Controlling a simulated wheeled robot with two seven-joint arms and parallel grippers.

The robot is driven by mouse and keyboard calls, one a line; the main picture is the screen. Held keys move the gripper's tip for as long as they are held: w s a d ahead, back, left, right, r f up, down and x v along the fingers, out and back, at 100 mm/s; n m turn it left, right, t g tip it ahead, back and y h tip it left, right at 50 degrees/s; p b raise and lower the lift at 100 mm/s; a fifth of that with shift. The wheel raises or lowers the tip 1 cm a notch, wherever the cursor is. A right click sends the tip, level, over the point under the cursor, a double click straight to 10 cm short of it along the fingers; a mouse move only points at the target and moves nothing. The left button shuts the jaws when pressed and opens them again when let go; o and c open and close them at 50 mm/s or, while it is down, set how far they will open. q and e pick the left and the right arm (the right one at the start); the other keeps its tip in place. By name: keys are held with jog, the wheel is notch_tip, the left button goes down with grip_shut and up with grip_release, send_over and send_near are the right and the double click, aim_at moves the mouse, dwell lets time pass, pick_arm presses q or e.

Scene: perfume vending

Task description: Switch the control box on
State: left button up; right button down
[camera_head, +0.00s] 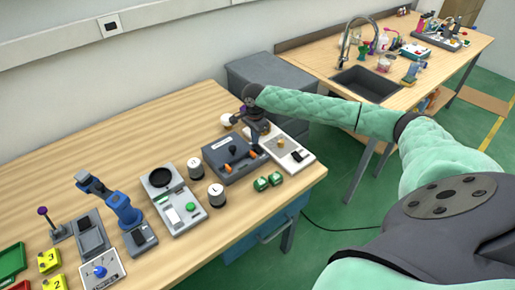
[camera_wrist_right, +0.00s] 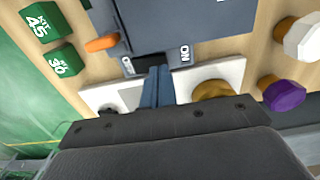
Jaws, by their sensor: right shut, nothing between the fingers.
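The control box (camera_head: 222,151) is a dark grey box with orange handles on the wooden table. In the right wrist view its grey side (camera_wrist_right: 205,22) fills the top, with an "ON" label at its edge and a second, partly hidden label to the left. My right gripper (camera_head: 256,143) reaches down at the box's right edge. In the wrist view its narrow blue fingers (camera_wrist_right: 157,78) are together and empty, with their tips between the two labels. My left gripper is not in view.
A white device (camera_head: 302,157) with a gold knob stands close right of the box. Small green blocks (camera_head: 268,182) lie in front. White-and-black jars (camera_head: 216,195), a scale (camera_head: 180,207) and a blue device (camera_head: 122,207) stand to the left. A sink counter (camera_head: 310,62) is behind.

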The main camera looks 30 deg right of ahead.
jog(key=shift+f, duration=0.5)
dwell(0.4)
